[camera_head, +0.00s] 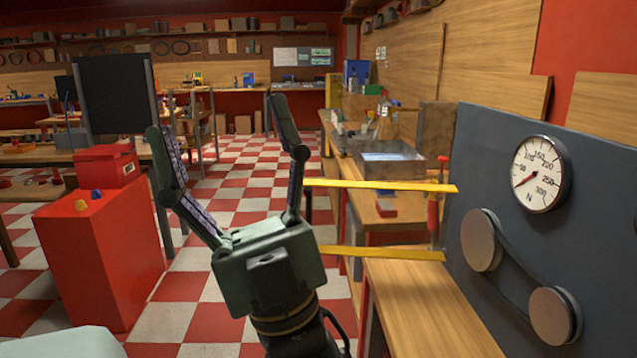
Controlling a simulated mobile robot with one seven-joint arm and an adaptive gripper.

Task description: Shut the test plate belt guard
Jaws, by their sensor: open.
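The dark grey test plate (590,240) stands at the right. It carries two round pulleys, an upper one (481,240) and a lower one (553,316), joined by a dark belt (515,258). They are uncovered. Two yellow bars, which look like the belt guard (385,186), stick out leftward from near the plate's left edge, one above the other. The guard stands open, clear of the pulleys. My gripper (218,118) is open and empty, fingers pointing up, left of the bars. Its right finger is close to the bars' left ends in the picture; I cannot tell whether they touch.
A round dial gauge (541,173) is on the plate above the pulleys. A wooden bench (425,310) runs along the right wall, with a metal tray (387,160) and a red upright tool (433,218). A red cabinet (100,255) stands left. Checkered floor (195,322) lies between.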

